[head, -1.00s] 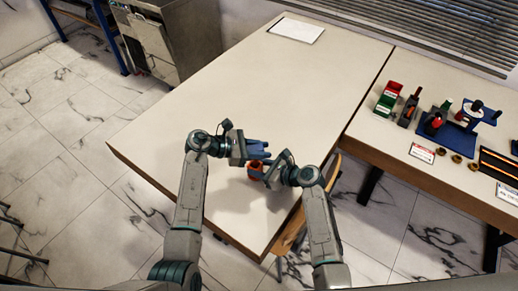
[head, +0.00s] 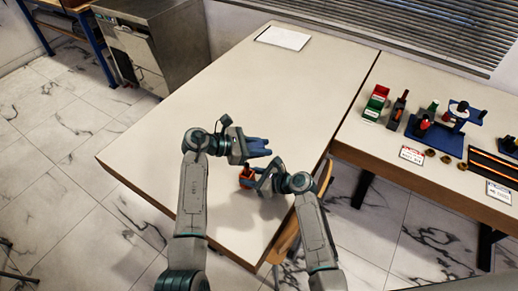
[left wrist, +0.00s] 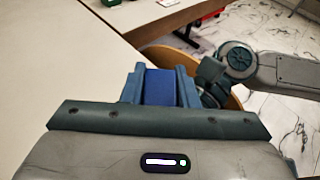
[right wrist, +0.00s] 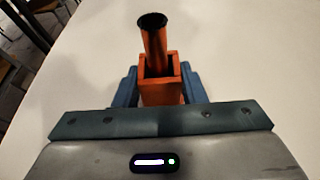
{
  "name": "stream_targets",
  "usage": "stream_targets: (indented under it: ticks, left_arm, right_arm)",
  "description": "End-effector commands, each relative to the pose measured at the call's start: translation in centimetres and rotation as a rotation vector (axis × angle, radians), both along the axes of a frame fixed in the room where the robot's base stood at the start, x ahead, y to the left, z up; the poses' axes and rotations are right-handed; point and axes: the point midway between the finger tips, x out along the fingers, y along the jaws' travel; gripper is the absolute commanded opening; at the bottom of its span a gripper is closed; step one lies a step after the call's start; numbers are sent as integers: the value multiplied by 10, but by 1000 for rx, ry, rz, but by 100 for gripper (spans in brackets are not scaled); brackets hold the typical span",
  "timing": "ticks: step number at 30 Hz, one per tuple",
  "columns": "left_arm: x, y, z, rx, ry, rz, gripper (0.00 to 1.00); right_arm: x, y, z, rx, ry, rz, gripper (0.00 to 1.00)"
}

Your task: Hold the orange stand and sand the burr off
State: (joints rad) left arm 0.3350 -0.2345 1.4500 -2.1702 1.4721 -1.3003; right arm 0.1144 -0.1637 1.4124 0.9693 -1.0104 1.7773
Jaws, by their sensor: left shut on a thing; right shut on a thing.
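The orange stand (head: 246,176) is low over the near part of the large table in the head view. My right gripper (head: 256,183) is shut on it from the right. In the right wrist view the stand (right wrist: 161,92) is a square orange socket between the fingers, with an orange tube (right wrist: 156,48) rising from it. The tube has a dark rim (right wrist: 152,20) at its top; I cannot tell a burr there. My left gripper (head: 264,147) is just beyond and above the stand, apart from it, and shut on a blue block (left wrist: 160,87).
The large pale table (head: 220,90) is mostly clear, with a white sheet (head: 283,38) at its far end. A side bench (head: 385,150) on the right carries a green and red bin (head: 376,103), a blue fixture (head: 435,136) and several small parts. A wooden stool or chair is partly under the table's edge.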

Motion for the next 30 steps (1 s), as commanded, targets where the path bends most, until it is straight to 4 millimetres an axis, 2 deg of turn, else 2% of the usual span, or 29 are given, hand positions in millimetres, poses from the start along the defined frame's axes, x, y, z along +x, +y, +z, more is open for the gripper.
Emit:
stream_targets:
  ticks: [13,21,30]
  left_arm:
    - [1,-3,4,-6,-4,-2,0]
    - [-3,28,4,-23,-8,-1,0]
    - [-4,28,-9,-26,-4,-1,0]
  right_arm:
    - [-1,0,-2,-2,3,1,12]
    - [-1,0,-2,-3,3,1,12]
    - [-1,0,-2,-2,4,1,12]
